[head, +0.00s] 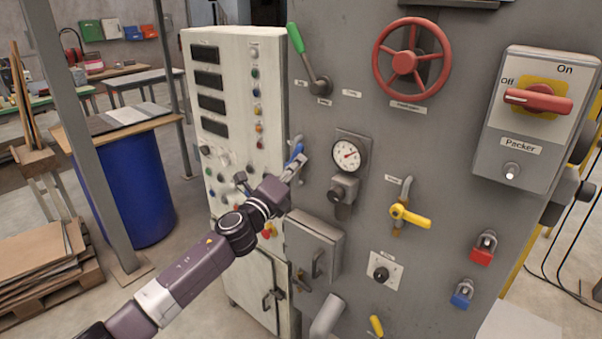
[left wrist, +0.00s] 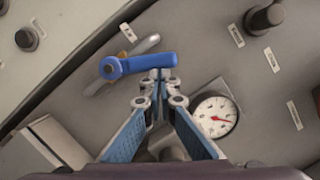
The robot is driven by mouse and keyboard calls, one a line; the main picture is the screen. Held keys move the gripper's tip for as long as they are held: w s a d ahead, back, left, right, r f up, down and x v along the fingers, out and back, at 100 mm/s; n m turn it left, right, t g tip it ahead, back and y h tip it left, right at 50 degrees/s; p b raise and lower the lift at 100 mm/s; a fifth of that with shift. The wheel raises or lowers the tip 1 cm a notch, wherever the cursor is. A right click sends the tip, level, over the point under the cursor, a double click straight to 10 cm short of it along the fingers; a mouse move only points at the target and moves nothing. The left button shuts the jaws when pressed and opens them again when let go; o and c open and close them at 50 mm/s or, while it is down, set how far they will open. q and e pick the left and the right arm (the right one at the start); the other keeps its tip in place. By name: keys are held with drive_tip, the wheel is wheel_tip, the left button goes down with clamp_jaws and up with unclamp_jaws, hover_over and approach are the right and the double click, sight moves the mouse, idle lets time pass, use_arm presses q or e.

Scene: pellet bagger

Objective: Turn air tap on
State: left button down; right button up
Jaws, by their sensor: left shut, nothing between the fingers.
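A tap with a blue lever handle (head: 295,152) is on the left part of the grey machine panel. In the left wrist view the blue handle (left wrist: 142,64) lies roughly level across the picture, over a slanting metal pipe. My left gripper (head: 298,165) is shut and empty. Its fingertips (left wrist: 160,76) are right at the right end of the blue handle; I cannot tell whether they touch it. A second tap with a yellow handle (head: 410,216) is further right. The labels are too small to read, so I cannot tell which is the air tap. My right gripper is out of view.
A pressure gauge (head: 347,155) is just right of my left gripper. A green lever (head: 296,38) and a red handwheel (head: 411,60) are higher up. A grey box with a handle (head: 313,250) sticks out below. A white control cabinet (head: 222,110) stands on the left.

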sight(295, 149)
use_arm(q)
drive_tip(key=shift+w+a+r, duration=0.45)
drive_tip(key=shift+w+a, duration=0.05)
drive_tip(key=shift+a, duration=0.1)
drive_tip(key=shift+w+a+r+p, duration=0.25)
drive_tip(key=shift+r+p, duration=0.05)
drive_tip(key=shift+p, duration=0.1)
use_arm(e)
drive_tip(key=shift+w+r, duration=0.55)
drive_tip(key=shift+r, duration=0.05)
use_arm(q)
drive_tip(key=shift+a+r, duration=0.1)
drive_tip(key=shift+r, duration=0.15)
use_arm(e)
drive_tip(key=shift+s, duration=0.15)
